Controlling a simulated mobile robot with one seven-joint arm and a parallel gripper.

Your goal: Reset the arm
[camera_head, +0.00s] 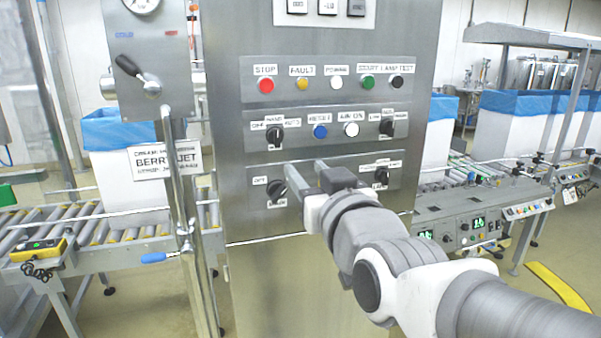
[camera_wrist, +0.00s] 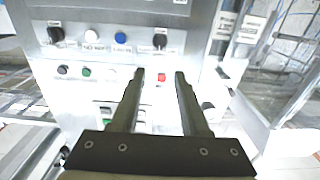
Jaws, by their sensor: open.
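My gripper (camera_head: 305,175) is held out in front of the steel control cabinet (camera_head: 228,110), at the height of its lower switch row. It is open, with two separate fingers pointing at the panel and nothing visible between them. In the wrist view my gripper (camera_wrist: 160,78) shows its two fingers apart, with the red button (camera_wrist: 161,76) in line with the gap. The blue button (camera_head: 320,131) and the red STOP button (camera_head: 266,85) are in plain sight. Part of the lower row is hidden behind my gripper. Contact with the panel cannot be told.
A lever handle (camera_head: 137,75) and a vertical pipe (camera_head: 178,190) stand left of the cabinet. A white bin with a blue liner (camera_head: 105,130) sits on the left roller conveyor (camera_head: 30,225). More lined bins (camera_head: 511,125) and a machine control box (camera_head: 470,228) are at right.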

